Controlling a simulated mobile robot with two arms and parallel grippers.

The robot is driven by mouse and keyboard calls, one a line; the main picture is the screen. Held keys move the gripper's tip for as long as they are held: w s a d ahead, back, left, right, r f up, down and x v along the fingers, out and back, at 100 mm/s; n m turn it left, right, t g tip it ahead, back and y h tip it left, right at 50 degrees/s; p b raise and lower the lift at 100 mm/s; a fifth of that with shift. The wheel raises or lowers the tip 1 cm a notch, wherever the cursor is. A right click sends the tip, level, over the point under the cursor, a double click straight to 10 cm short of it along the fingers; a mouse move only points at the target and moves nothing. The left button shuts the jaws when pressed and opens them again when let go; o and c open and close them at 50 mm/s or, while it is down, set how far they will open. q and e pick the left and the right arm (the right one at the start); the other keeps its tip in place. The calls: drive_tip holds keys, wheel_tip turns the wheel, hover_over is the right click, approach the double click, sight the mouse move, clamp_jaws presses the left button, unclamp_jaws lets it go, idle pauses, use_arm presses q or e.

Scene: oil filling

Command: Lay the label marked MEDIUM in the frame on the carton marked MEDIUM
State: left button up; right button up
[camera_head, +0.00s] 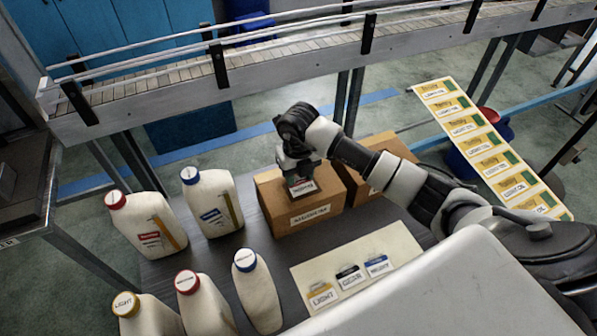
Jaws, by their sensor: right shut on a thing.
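The carton marked MEDIUM (283,224) is a brown box on the dark table, with a white lettered strip on its front. The label's lettering is too small to read surely. It is at the carton's top; I cannot tell whether it touches. The frame on the carton is hidden by the gripper and label. My left gripper is not in view.
A second carton (376,150) stands behind, partly hidden by my right arm. A pale sheet (375,246) with several labels lies in front. Several cream bottles (214,205) with red, blue or yellow caps stand left. A conveyor (180,78) runs behind; a strip of yellow labels (487,147) is at right.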

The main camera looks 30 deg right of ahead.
drive_tip(key=shift+f, duration=0.1)
idle(0.7)
drive_tip(key=o, duration=1.2)
drive_tip(key=shift+r+p, duration=2.9)
drive_tip(key=shift+r, duration=1.15)
drive_tip(key=shift+s+f, duration=0.1)
